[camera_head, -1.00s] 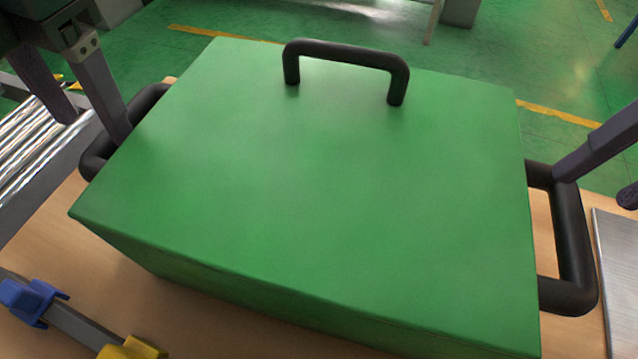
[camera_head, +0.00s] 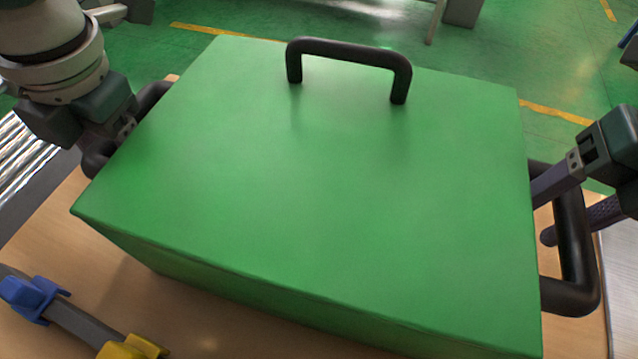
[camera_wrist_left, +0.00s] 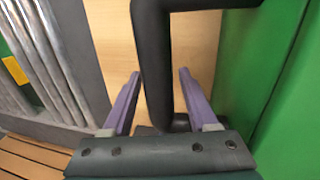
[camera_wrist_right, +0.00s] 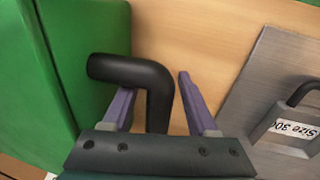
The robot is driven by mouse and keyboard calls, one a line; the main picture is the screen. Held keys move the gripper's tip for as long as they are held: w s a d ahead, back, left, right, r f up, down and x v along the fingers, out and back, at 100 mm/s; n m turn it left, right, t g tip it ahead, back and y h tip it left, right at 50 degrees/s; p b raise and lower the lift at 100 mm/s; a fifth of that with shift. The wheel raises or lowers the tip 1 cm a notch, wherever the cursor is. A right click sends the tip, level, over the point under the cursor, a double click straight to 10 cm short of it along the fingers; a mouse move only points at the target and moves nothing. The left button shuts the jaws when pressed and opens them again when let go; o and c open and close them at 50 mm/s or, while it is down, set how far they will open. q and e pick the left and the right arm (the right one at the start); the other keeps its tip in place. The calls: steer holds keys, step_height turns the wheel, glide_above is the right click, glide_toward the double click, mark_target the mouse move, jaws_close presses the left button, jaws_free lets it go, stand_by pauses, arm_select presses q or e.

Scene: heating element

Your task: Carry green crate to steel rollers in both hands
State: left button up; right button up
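The green crate (camera_head: 310,180) sits on a wooden table, with a black handle on its lid and one on each side. My left gripper is at its left side handle (camera_head: 152,98). In the left wrist view, the open fingers of the left gripper (camera_wrist_left: 157,95) stand on either side of the black handle bar (camera_wrist_left: 153,60), with gaps. My right gripper (camera_head: 545,212) is at the right side handle (camera_head: 572,235). In the right wrist view, the open fingers of the right gripper (camera_wrist_right: 155,85) straddle the black handle (camera_wrist_right: 150,78). The steel rollers (camera_head: 22,160) are at the left edge.
A blue and yellow clamp-like tool (camera_head: 70,320) lies on the table (camera_head: 215,325) in front of the crate. A grey metal plate (camera_wrist_right: 255,95) with a handle and a size label lies right of the crate. Green floor shows behind.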

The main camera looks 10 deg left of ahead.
arm_select(q)
jaws_close()
arm_select(e)
jaws_close()
arm_select(q)
steer(key=shift+r, duration=0.15)
arm_select(e)
steer(key=shift+r, duration=0.1)
stand_by(0.7)
